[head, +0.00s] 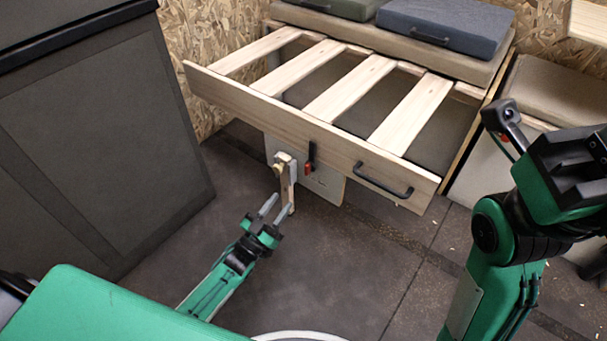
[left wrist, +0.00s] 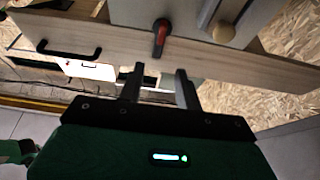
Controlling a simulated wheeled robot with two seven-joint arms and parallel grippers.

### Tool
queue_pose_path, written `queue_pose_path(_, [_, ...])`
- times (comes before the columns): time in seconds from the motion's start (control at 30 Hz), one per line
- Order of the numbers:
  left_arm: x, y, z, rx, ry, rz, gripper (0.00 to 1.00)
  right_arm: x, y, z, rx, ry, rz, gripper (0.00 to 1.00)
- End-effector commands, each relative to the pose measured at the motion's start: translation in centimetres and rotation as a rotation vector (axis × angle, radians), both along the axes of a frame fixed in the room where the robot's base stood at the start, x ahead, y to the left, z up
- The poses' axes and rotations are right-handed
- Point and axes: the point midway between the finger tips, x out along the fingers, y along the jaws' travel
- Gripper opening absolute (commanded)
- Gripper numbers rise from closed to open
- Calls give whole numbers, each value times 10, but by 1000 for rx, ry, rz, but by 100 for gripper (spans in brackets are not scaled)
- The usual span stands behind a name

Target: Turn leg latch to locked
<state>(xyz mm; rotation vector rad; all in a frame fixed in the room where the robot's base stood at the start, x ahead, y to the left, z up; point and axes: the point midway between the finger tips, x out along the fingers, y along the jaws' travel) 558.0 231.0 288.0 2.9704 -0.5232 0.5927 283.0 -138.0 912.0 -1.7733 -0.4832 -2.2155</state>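In the left wrist view the latch (left wrist: 160,38) shows beyond the fingertips.
A black pull handle (head: 383,181) is on the rail, right of the latch. A dark grey cabinet (head: 100,150) stands at the left. Cushions (head: 440,27) lie behind the slats. My right arm (head: 500,240) is at the right, its fingers not clear. The floor (head: 340,260) between is free.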

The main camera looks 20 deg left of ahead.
Motion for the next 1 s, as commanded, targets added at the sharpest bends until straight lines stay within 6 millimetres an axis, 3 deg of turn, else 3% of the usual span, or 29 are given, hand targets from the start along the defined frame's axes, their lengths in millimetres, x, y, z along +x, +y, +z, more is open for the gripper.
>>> queue_pose_path(0.5, [89, -33, 37, 0, -3, 0, 35, -11, -8, 4, 46, -45, 24, 34])
queue_pose_path(0.7, [103, -38, 44, 0, 0, 0, 35, -12, -8, 2, 51, -49, 26, 34])
queue_pose_path(1.0, [105, -38, 46, 1, 2, 0, 35, -13, -8, 3, 51, -48, 26, 34])
